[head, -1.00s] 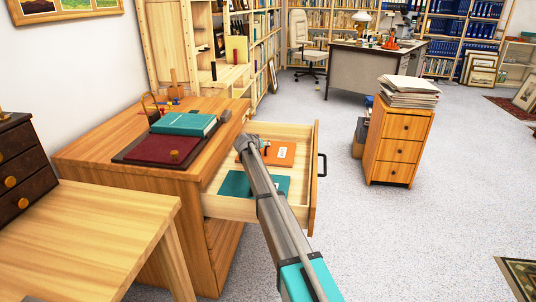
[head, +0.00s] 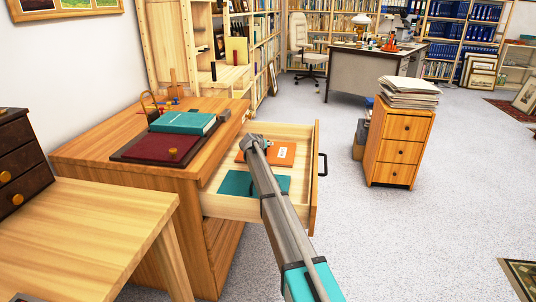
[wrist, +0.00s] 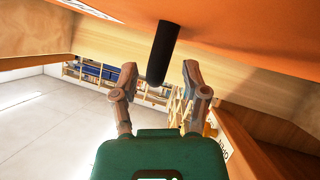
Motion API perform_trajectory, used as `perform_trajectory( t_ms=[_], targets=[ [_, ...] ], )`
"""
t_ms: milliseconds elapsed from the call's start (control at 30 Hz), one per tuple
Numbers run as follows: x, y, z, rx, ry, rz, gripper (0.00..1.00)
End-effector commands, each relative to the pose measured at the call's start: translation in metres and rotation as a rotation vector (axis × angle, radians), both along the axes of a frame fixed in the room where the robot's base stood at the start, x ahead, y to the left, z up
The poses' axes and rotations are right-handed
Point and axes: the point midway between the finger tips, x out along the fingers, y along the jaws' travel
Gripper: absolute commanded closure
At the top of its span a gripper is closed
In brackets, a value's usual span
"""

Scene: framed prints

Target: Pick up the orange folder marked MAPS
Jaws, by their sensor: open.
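The orange folder (head: 280,160), with a small white label, lies flat in the open drawer (head: 228,208). The label is too small to read. My gripper (head: 254,141) is at the folder's far left part and hides some of it. In the wrist view, an orange surface (wrist: 255,35) fills the top, very close. A black upright knob (wrist: 162,50) stands out from it, its end between the two fingers of my gripper (wrist: 160,68). The fingers are open, with a gap on each side of the knob.
A teal folder (head: 236,184) lies nearer in the drawer. The drawer walls and front with its black handle (head: 323,165) surround my gripper. A small cabinet (head: 398,145) stands right; floor between is clear.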

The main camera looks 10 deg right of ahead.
Motion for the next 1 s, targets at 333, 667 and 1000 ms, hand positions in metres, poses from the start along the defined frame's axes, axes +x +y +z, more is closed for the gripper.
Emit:
perform_trajectory(
  t_ms=[333, 667, 1000],
  targets=[
    [-0.0001, -0.0002, 0.0000, 0.000, 0.000, 0.000, 0.55],
    [0.0000, -0.0005, 0.0000, -0.001, 0.000, -0.001, 1.00],
    [0.0000, -0.0007, 0.0002, -0.001, 0.000, -0.001, 1.00]
  ],
)
